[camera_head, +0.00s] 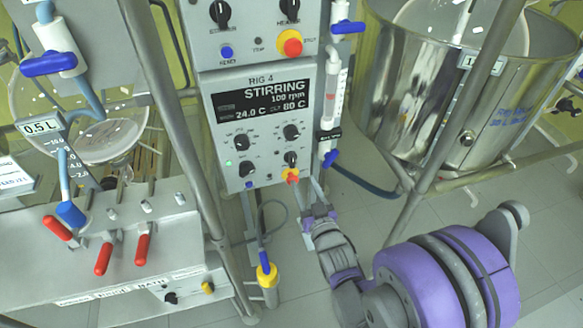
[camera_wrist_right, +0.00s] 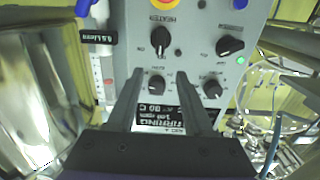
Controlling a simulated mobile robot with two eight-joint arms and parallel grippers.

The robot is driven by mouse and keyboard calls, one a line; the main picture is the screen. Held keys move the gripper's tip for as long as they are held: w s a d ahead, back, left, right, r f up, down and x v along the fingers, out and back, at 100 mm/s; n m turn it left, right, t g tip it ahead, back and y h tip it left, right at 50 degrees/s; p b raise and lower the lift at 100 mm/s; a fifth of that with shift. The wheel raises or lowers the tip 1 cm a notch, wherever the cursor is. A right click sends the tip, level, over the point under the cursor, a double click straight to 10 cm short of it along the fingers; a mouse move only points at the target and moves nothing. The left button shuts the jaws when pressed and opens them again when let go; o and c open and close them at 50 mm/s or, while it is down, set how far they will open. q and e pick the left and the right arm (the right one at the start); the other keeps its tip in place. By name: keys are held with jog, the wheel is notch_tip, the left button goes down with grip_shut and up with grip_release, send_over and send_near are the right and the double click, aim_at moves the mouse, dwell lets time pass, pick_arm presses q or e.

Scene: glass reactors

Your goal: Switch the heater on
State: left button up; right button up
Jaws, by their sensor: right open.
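The Rig 4 control box (camera_head: 240,187) stands in the middle of the head view, with a lit display reading STIRRING, 100 rpm, 24.0 C and 80 C. Its black heater knob (camera_head: 290,158) is at the lower right; in the wrist view it shows upside down (camera_wrist_right: 160,41) beside the HEATER label. I cannot tell its setting for sure. My right gripper (camera_head: 310,187) is open and empty, below and in front of the box. In the wrist view its fingers (camera_wrist_right: 159,80) appear either side of another knob (camera_wrist_right: 157,86), apart from the heater knob. My left gripper is out of view.
A red-and-yellow stop button (camera_head: 291,175) sits just under the heater knob. Another control box (camera_head: 256,48) is above. A steel vessel (camera_head: 420,110) stands right behind a slanted metal post. Red-handled valves (camera_head: 104,258) and a bench are at left.

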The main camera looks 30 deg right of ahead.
aim_at(293, 158)
jog(key=x, duration=1)
jog(key=shift+w+r, duration=0.2)
jog(key=shift+w, duration=0.2)
